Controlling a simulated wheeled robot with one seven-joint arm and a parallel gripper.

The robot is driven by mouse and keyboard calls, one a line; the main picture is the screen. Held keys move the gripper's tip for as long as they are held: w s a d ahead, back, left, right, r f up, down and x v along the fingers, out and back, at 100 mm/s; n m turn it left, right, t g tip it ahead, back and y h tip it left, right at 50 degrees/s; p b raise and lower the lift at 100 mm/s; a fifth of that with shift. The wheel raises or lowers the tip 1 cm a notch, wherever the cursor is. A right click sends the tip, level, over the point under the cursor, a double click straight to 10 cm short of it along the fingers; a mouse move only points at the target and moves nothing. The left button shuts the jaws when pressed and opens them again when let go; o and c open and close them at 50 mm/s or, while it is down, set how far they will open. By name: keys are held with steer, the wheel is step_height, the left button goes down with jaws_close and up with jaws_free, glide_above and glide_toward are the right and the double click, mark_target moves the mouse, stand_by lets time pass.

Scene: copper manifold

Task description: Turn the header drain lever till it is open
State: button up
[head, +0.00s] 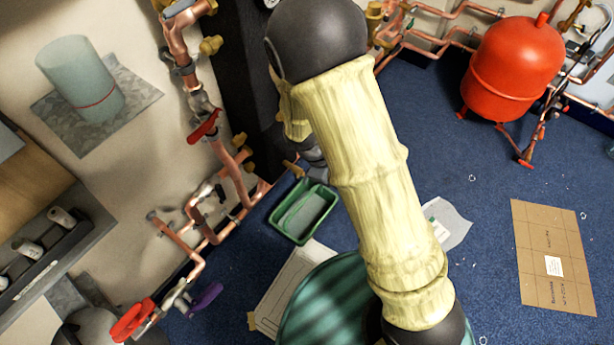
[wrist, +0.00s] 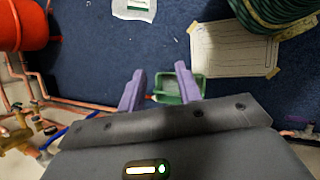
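Copper pipework on the left wall carries several levers in the head view. One red lever (head: 203,127) sits on the upper vertical pipe. A red handle (head: 132,320) and a purple handle (head: 207,298) sit on the lowest valve. I cannot tell which is the header drain lever. My gripper (wrist: 157,88) shows in the wrist view with two purple fingers apart and nothing held between them. They point toward a green tub (wrist: 190,85) on the floor. In the head view my arm hides most of the gripper.
The green tub (head: 276,222) stands near the pipe foot. A red tank (head: 515,68) on legs and more copper pipes are at the upper right. A cardboard sheet (head: 553,235) lies on the blue floor, which is mostly clear on the right.

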steer(key=s+d+r+m+t+y, duration=0.1)
steer(key=s+d+r+m+y, duration=0.4)
steer(key=d+r+m, duration=0.5)
step_height(320, 180, up, 4)
steer(key=s+m, duration=0.1)
steer(key=m, duration=0.2)
steer(key=shift+d+t, duration=0.3)
steer(key=shift+t, duration=0.1)
steer(key=shift+a, duration=0.1)
